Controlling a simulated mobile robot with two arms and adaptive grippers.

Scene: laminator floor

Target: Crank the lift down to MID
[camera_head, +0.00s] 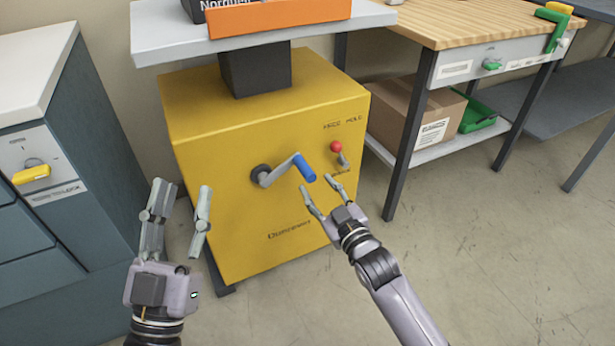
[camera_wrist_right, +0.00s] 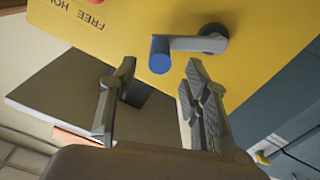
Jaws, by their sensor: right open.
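The lift is a yellow box (camera_head: 215,125) with a grey platform (camera_head: 165,42) on a dark column (camera_head: 255,70). On its front is a crank (camera_head: 280,171) with a blue handle (camera_head: 304,168), pointing right and slightly up from its dark hub. My right gripper (camera_head: 319,187) is open just below and right of the blue handle. In the right wrist view the blue handle (camera_wrist_right: 159,55) shows just beyond the gap between the open fingertips (camera_wrist_right: 160,68), apparently not gripped. My left gripper (camera_head: 181,190) is open and empty left of the box. No MID mark is readable.
A red-knobbed lever (camera_head: 337,148) sits right of the crank, under small lettering. An orange bin (camera_head: 280,17) stands on the platform. A blue-grey cabinet (camera_head: 85,160) is at left. A wooden-topped bench (camera_head: 470,20) with a cardboard box (camera_head: 405,112) below is at right. Floor at right is clear.

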